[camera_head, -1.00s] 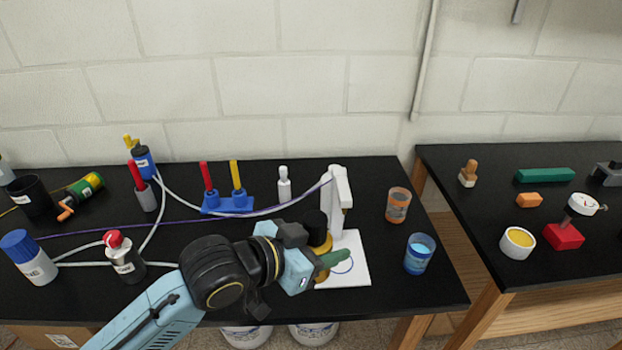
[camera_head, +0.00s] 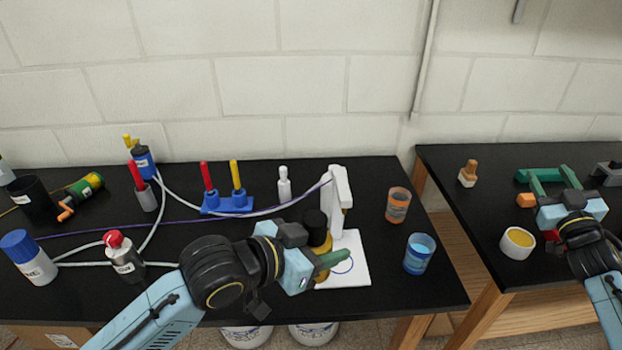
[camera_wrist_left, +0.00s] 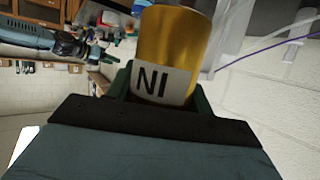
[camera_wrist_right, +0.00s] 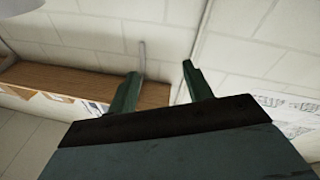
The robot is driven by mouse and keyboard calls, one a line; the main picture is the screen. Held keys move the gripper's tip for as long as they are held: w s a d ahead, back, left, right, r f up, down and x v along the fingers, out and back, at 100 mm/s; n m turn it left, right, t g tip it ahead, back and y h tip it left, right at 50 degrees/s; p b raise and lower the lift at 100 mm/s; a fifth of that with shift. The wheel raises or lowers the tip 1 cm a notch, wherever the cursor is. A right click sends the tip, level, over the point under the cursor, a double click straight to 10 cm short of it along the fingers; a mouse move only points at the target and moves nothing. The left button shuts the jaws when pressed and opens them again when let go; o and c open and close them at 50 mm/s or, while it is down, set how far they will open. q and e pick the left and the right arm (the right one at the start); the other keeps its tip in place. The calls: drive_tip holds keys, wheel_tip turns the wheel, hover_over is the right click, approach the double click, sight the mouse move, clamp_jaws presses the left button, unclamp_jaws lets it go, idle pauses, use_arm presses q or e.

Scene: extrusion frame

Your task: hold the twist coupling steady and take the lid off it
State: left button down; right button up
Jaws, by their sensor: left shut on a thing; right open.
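The twist coupling (camera_head: 321,243) is a gold cylinder with a black lid (camera_head: 316,221) on top. It stands upright beside the white stand at the front right of the left table. My left gripper (camera_head: 322,259) is shut on its body from the front left and partly hides it. In the left wrist view the gold body (camera_wrist_left: 176,45) sits between the green fingers, with a label reading "NI". The lid is not clear there. My right gripper (camera_head: 553,177) is open and empty over the right table, well away from the coupling. Its spread fingers (camera_wrist_right: 160,78) also show in the right wrist view.
A white stand (camera_head: 338,190) rises right behind the coupling. An orange cup (camera_head: 398,205) and a blue cup (camera_head: 419,254) stand to its right. A white cup with yellow contents (camera_head: 517,243) stands on the right table. A gap separates the tables. Cables cross the left table.

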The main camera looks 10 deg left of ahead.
drive_tip(key=a+r+n+g+y, duration=0.1)
drive_tip(key=a+r+n+y, duration=0.5)
drive_tip(key=a, duration=0.4)
drive_tip(key=a+r+n+g+y, duration=0.1)
drive_tip(key=a+r+n+y, duration=0.3)
drive_tip(key=a+n+y, duration=0.35)
drive_tip(key=s+a+r+n+g+y, duration=0.35)
drive_tip(key=a+n+g, duration=0.35)
drive_tip(key=a+n, duration=0.25)
drive_tip(key=s+a+r+n+g+y, duration=0.2)
drive_tip(key=s+a+r+n+g, duration=0.15)
drive_tip(key=a+n+g, duration=0.4)
drive_tip(key=n+g+h, duration=0.4)
drive_tip(key=n+h, duration=1.6)
drive_tip(key=n, duration=0.5)
hover_over(311, 217)
drive_tip(key=a, duration=0.1)
drive_tip(key=f, duration=0.6)
drive_tip(key=shift+s+f, duration=0.25)
drive_tip(key=shift+w+d+f+n+t+h, duration=0.15)
drive_tip(key=shift+d+n+t+h, duration=0.1)
drive_tip(key=shift+d+n+h, duration=0.25)
drive_tip(key=shift+w+f, duration=0.1)
drive_tip(key=shift+f, duration=3.7)
